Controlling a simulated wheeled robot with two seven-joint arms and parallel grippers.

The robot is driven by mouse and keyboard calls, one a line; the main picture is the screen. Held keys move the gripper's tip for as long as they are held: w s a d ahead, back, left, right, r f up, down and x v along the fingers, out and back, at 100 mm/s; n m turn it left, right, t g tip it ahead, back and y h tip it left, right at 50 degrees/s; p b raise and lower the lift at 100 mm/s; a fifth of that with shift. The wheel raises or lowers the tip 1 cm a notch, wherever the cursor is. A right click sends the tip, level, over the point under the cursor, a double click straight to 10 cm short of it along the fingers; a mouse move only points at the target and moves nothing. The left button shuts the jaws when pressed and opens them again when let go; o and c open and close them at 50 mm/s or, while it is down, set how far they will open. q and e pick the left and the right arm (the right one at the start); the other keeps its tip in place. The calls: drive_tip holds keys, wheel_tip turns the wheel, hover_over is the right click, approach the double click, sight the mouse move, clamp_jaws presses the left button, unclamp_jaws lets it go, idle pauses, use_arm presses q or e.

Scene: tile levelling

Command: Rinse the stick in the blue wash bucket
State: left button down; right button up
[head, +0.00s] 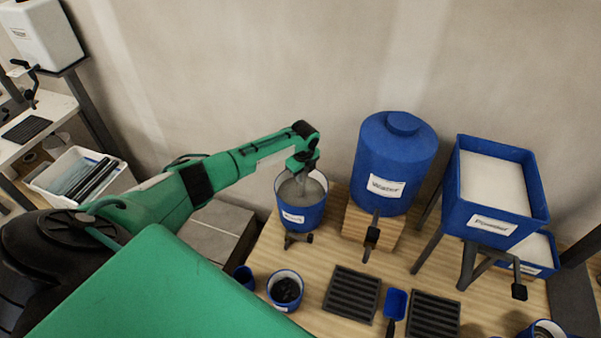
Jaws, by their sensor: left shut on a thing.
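The blue wash bucket (303,213) stands on the wooden table, left of the water tank, with greyish liquid inside and a white label on its front. My left gripper (302,170) is over the bucket's mouth, pointing down, and is shut on the stick. The stick is mostly hidden by the gripper and the bucket rim; I cannot make out how deep its end is. My right gripper is not in view.
A blue water tank (394,160) with a tap sits on a wooden block. A blue powder bin (497,233) stands on legs at the right. Black grated trays (351,293), a blue scoop (396,303) and a small blue cup with dark contents (285,290) lie in front.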

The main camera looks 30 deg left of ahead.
use_arm(q)
wheel_tip(320, 180, up, 12)
drive_tip(key=p, duration=0.9)
drive_tip(key=shift+f+p, duration=0.25)
drive_tip(key=shift+p, duration=0.1)
drive_tip(key=shift+r+b, duration=0.15)
drive_tip(key=shift+b, duration=0.15)
drive_tip(key=shift+r, duration=0.85)
drive_tip(key=shift+r, duration=2.05)
